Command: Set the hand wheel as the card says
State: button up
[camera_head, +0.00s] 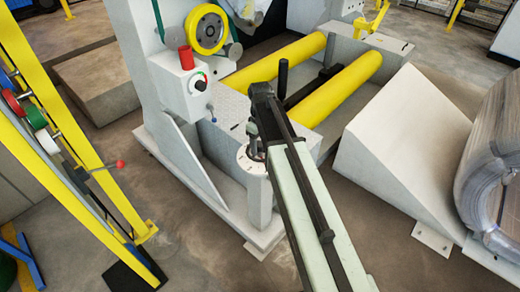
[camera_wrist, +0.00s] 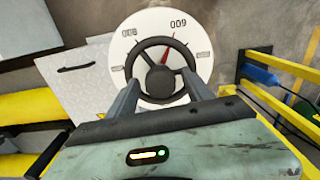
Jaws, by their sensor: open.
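The black hand wheel (camera_wrist: 143,50) has a rim, a hub and spokes, and sits over a round white dial (camera_wrist: 126,68) in the wrist view. A red pointer (camera_wrist: 173,51) points up and slightly right, close to the label 009. A label to its upper left is too blurred to read surely. My gripper (camera_wrist: 160,82) is open, with one grey finger on each side of the wheel's lower part. I cannot tell whether the fingers touch the rim. In the head view the dial (camera_head: 244,161) tops a pale pedestal, and my arm hides most of the wheel. I cannot make out a card.
A white machine housing (camera_head: 184,88) with a knob and a red cylinder stands behind left. Yellow rollers (camera_head: 335,88) lie beyond. A white wedge block (camera_head: 405,135) and a wrapped coil (camera_head: 495,170) are at right. A yellow frame (camera_head: 85,150) with a red-tipped lever stands left.

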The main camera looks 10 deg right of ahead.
jog(key=shift+c, duration=0.3)
jog(key=c, duration=1)
jog(key=shift+r, duration=0.1)
grip_shut()
jog(key=m, duration=0.4)
jog(key=shift+m, duration=0.3)
jog(key=m, duration=0.5)
jog(key=shift+w+m, duration=0.1)
jog(key=shift+m, duration=0.2)
